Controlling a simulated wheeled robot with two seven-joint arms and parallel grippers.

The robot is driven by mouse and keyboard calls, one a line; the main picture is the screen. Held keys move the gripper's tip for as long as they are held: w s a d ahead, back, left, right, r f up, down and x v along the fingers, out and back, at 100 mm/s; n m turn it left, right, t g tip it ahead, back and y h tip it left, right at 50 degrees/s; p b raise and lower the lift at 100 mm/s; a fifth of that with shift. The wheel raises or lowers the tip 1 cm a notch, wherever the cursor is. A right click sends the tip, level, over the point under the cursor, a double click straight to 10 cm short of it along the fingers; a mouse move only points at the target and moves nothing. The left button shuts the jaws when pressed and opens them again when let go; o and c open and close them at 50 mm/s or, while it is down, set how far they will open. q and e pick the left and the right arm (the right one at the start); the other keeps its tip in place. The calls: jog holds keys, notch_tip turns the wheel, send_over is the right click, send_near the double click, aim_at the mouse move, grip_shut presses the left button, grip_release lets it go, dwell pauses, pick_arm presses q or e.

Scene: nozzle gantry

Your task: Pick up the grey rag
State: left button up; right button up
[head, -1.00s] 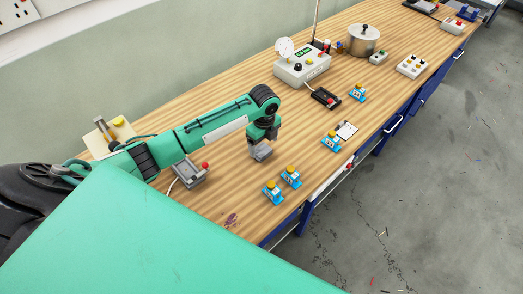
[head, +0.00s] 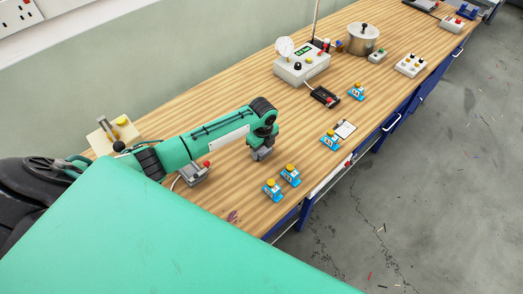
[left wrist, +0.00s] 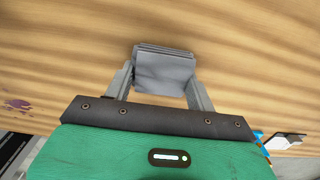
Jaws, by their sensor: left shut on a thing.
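The grey rag (left wrist: 165,72) is a folded, layered square in the left wrist view, held between the two fingers of my left gripper (left wrist: 162,88). In the head view my left gripper (head: 260,149) points down over the wooden bench, with the rag (head: 261,155) at its tips. The gripper is shut on the rag. I cannot tell for sure whether the rag touches the bench top. My right gripper is not in view.
Two blue blocks with yellow knobs (head: 281,181) stand near the bench's front edge. A grey box with a red knob (head: 194,174) sits beside my forearm. A gauge box (head: 302,67) and a metal pot (head: 363,39) stand farther back. Bare bench (head: 215,110) lies behind my arm.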

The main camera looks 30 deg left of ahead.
aim_at(263, 150)
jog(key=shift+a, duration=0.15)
pick_arm(q)
jog(key=shift+r, duration=0.7)
notch_tip(263, 150, up, 19)
jog(key=b, duration=0.5)
jog(key=shift+f, duration=0.15)
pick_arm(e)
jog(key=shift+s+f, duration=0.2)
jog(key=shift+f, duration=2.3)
pick_arm(q)
jog(key=shift+o, duration=0.9)
jog(key=shift+c, duration=0.5)
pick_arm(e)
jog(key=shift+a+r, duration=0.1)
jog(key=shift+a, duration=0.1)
